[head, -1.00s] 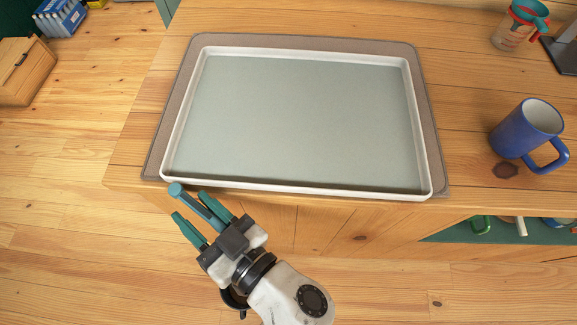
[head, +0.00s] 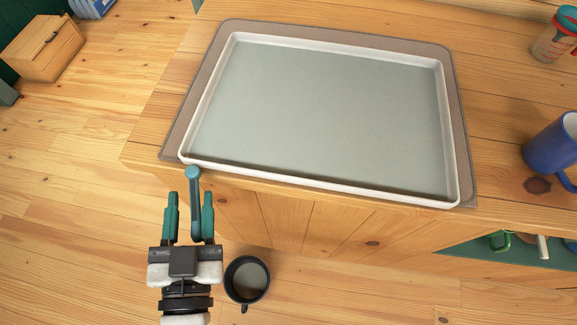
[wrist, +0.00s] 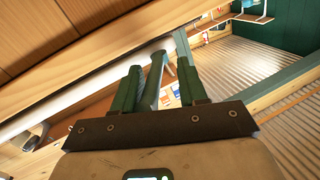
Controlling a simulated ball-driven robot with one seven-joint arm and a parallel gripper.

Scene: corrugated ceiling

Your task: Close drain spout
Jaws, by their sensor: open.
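The pale grey-green tray (head: 452,130) with a white rim lies on a counter. At its near left corner is the drain spout (head: 193,174), a teal-blue lever with a round top end, pointing down the picture away from the rim. My gripper (head: 188,197) is open, its two green fingers on either side of the spout. The spout looks closer to the right finger; I cannot tell whether they touch. In the wrist view the spout (wrist: 153,79) also stands between the spread fingers (wrist: 159,67).
A dark round container (head: 247,279) stands below, right of my gripper. A brown mat (head: 466,165) lies under the tray. Open floor (head: 80,215) lies to the left.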

